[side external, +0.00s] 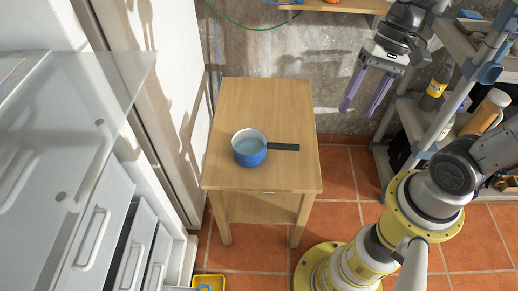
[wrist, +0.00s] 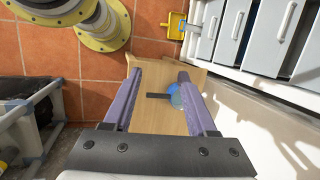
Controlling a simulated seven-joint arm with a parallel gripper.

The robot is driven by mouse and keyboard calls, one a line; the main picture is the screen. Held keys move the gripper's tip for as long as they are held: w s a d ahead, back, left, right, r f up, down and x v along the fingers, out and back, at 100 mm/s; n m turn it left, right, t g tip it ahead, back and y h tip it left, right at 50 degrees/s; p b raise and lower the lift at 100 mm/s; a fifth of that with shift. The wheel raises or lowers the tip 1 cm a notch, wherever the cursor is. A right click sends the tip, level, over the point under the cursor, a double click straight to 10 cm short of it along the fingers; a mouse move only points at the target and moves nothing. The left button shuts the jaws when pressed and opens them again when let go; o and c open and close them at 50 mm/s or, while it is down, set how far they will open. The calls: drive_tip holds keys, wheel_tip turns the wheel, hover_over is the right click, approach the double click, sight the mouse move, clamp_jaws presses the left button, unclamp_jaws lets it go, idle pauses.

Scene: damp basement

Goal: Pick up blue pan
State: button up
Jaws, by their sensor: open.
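The blue pan (side external: 249,152) sits upright on the small wooden table (side external: 265,105), with its dark handle pointing right in the side external view. In the wrist view the pan (wrist: 174,97) shows between my fingers, partly hidden by the right finger, with its handle pointing left. My gripper (side external: 360,108) is open and empty. It hangs in the air to the right of the table and above it, apart from the pan. In the wrist view my two purple fingers (wrist: 158,98) stand wide apart.
An open-drawered white cabinet (side external: 95,235) stands left of the table. A grey shelf rack (side external: 440,115) with bottles stands at the right. A yellow bin (side external: 208,282) is on the tiled floor in front. The tabletop around the pan is clear.

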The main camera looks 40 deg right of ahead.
drive_tip(key=w+d+f+m+t+y, duration=0.2)
drive_tip(key=w+f+m+y, duration=0.35)
drive_tip(key=f+m, duration=0.4)
drive_tip(key=w+d+f+m+t+y, duration=0.1)
drive_tip(key=w+f+m+y, duration=0.4)
drive_tip(key=w+f+m, duration=0.4)
drive_tip(key=s+d+f+m+t, duration=0.2)
drive_tip(key=d+f+m+t, duration=0.2)
drive_tip(key=f+m+t, duration=0.55)
drive_tip(key=m+t+h, duration=0.3)
drive_tip(key=m+h, duration=0.3)
drive_tip(key=m, duration=0.6)
approach(280, 145)
drive_tip(key=s+d, duration=0.1)
drive_tip(key=s+d+f, duration=0.1)
drive_tip(key=s, duration=0.1)
drive_tip(key=shift+d+f, duration=0.1)
drive_tip(key=shift+f, duration=0.05)
drive_tip(key=shift+w+f, duration=0.15)
drive_tip(key=x, duration=0.8)
drive_tip(key=shift+a+r+x, duration=0.15)
drive_tip(key=shift+r+x, duration=0.05)
drive_tip(key=shift+x, duration=1.2)
drive_tip(key=shift+a+r+x, duration=0.1)
drive_tip(key=shift+r+x, duration=0.05)
drive_tip(key=shift+x, duration=1.2)
clamp_jaws()
